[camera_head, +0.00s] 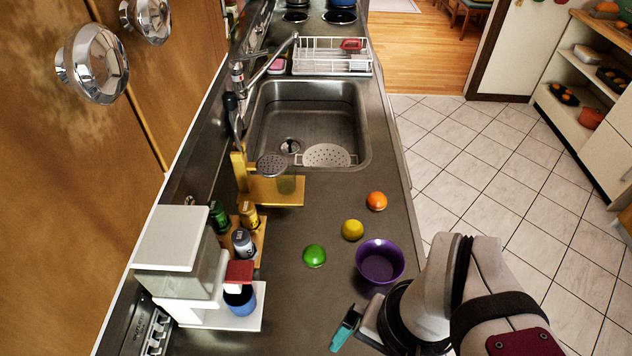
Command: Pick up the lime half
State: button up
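The lime half (314,255) is a small bright green dome on the dark counter, left of the purple bowl and apart from it. It looks to be resting with its rounded side up. My gripper (346,328), with teal fingertips, is at the bottom of the view, below and slightly right of the lime half, with a clear gap between them. The view does not show whether the fingers are apart. I see nothing held at the tips.
A purple bowl (380,264), a yellow half (352,229) and an orange half (376,201) stand right of the lime half. A white machine with a blue cup (240,300) stands to the left, beside bottles (243,242) on a wooden tray. The sink (310,110) lies beyond.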

jog(key=shift+c, duration=1.2)
